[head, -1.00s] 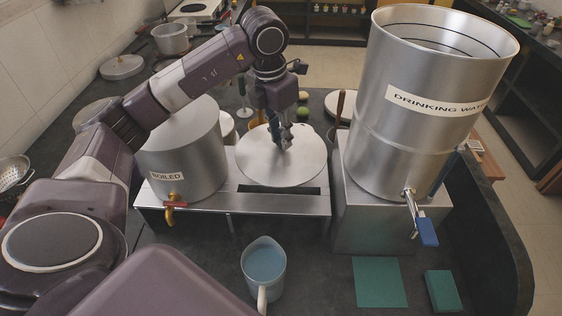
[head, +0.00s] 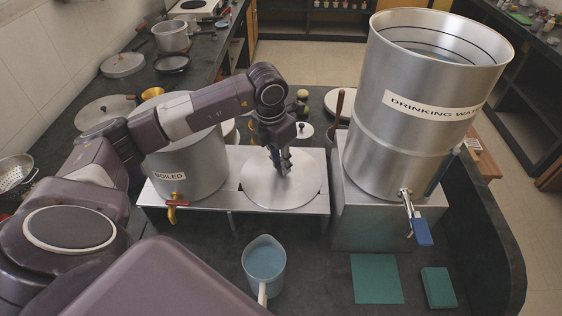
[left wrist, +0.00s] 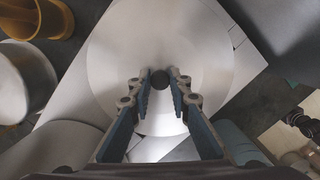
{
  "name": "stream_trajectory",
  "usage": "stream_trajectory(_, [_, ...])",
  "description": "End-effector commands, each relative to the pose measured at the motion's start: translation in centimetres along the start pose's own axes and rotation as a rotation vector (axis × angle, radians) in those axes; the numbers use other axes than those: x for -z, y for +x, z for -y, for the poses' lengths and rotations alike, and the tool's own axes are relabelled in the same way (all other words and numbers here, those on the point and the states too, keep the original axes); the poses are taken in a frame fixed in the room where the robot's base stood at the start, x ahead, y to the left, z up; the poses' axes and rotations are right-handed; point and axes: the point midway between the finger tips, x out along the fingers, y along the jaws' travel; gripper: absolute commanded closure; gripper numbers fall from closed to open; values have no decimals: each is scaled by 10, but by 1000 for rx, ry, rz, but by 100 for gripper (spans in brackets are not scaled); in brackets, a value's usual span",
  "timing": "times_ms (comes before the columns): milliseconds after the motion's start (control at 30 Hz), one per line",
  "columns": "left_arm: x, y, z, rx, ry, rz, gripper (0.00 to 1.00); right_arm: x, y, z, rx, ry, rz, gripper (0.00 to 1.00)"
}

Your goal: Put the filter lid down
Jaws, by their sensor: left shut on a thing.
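The filter lid (head: 262,192) is a flat, round steel disc with a dark knob (left wrist: 160,80). My left gripper (head: 283,168) points down over the lid's middle and is shut on the knob, seen between its fingertips in the left wrist view (left wrist: 160,75). The lid is level over the steel stand (head: 232,160), between the "BOILED" canister (head: 205,170) and the "DRINKING WATER" canister (head: 385,150). I cannot tell whether it touches the stand. The drinking water canister is open at the top. My right gripper is not in view.
A jug of bluish liquid (head: 264,262) stands in front of the stand. A green mat (head: 377,278) and green block (head: 438,288) lie at front right. Other round lids (head: 122,65) and a pot (head: 170,37) are on the left counter.

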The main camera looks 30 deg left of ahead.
Motion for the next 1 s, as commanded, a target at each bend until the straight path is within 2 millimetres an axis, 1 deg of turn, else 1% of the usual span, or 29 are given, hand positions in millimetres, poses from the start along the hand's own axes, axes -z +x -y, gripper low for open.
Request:
stream_trajectory(33, [0, 3, 0, 0, 0, 1, 100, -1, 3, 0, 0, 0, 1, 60])
stream_trajectory(67, [0, 2, 0, 0, 0, 0, 80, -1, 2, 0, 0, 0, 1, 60])
stream_trajectory(200, [0, 1, 0, 0, 0, 0, 65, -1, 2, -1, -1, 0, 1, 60])
stream_trajectory(467, [0, 1, 0, 0, 0, 0, 65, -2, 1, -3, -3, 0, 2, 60])
stream_trajectory(567, [0, -3, 0, 0, 0, 0, 65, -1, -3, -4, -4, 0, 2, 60])
stream_trajectory(633, [-1, -9, -1, -1, -1, 4, 65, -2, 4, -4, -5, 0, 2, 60])
stream_trajectory(767, [-2, -32, -1, -1, 1, 7, 65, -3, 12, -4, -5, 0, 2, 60])
stream_trajectory(1000, [-1, -85, 0, -1, 0, 6, 65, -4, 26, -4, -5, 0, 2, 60])
